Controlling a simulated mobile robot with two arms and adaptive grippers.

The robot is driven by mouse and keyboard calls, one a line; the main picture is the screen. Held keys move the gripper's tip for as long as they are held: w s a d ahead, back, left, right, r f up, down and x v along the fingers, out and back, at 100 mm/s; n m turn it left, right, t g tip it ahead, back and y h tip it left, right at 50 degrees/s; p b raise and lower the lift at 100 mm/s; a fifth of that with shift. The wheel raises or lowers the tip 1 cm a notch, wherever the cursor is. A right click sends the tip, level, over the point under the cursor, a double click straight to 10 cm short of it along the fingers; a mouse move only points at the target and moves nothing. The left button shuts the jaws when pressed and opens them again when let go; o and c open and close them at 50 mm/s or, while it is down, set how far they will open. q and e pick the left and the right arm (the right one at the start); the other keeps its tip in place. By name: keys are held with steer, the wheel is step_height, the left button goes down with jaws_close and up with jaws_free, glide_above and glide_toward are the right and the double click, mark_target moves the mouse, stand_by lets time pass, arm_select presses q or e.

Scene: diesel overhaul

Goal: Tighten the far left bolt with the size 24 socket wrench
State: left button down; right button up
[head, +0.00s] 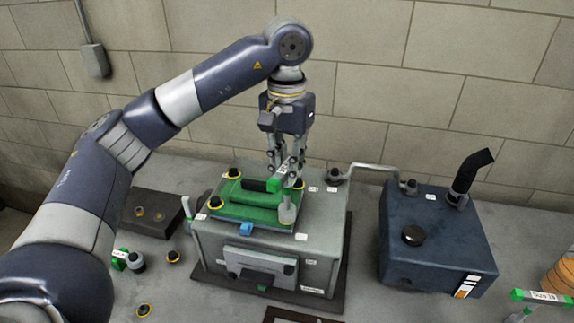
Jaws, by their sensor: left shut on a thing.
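My left gripper (284,177) points down above the right part of the green cover (228,209) on the grey engine block. It is shut on a socket wrench (277,181) with a green and white handle; its size label is too small to read. A grey cylindrical piece (288,209) stands below the handle near the cover's front right corner; I cannot tell whether it is the wrench's socket. The far left bolt (233,173), black with a yellow ring, sits at the cover's back left corner, apart from the gripper. A front left bolt (215,203) also shows. My right gripper is out of view.
The grey engine block (330,226) is joined by a pipe (370,168) to a dark blue tank (440,240) with a black exhaust. Another green-handled wrench (121,260) lies left, near loose bolts (174,257). A further labelled wrench (540,296) is at the right edge.

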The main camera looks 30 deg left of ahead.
arm_select(q)
steer(key=m, duration=0.6)
steer(key=shift+m, duration=0.4)
